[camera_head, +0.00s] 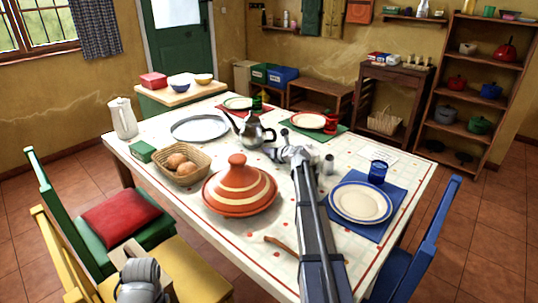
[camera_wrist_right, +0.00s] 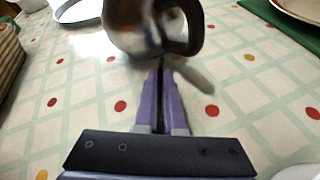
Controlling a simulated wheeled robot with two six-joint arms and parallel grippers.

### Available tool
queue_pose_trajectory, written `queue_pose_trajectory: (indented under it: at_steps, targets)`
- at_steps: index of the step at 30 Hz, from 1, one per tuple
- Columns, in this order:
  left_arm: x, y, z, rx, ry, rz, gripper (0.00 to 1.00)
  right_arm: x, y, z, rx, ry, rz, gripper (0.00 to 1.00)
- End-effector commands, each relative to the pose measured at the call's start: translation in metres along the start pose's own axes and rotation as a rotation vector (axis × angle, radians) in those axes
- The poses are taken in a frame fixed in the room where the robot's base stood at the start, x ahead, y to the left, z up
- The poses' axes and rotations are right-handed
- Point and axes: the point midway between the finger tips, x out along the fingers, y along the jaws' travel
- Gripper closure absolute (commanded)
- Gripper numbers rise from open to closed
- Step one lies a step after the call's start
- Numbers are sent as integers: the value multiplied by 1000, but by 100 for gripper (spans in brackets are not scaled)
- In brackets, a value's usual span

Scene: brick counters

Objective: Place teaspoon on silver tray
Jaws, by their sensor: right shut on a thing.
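The silver tray (camera_head: 199,128) lies empty on the far left of the table; part of it shows in the right wrist view (camera_wrist_right: 78,14). My right gripper (camera_head: 274,152) is over the middle of the table, just in front of the metal teapot (camera_head: 251,132). In the right wrist view its fingers (camera_wrist_right: 161,85) are shut.
The teapot (camera_wrist_right: 143,28) stands close ahead of the right fingers, towards the tray. A plate (camera_head: 361,203) and blue glass (camera_head: 377,171) are at right.

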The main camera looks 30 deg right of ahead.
Motion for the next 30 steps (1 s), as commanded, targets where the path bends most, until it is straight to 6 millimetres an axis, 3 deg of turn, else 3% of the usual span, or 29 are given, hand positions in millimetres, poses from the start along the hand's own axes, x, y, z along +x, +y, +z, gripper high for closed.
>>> queue_pose_trajectory:
  at_steps: [8,9,17,30]
  targets:
    - [3,0,0,0,0,0,0,0,0,-3,0,0,0,100]
    - [2,0,0,0,0,0,0,0,0,-2,0,0,0,91]
    - [1,0,0,0,0,0,0,0,0,-2,-1,0,0,64]
    - [-4,0,0,0,0,0,0,-5,0,2,-1,0,-2,64]
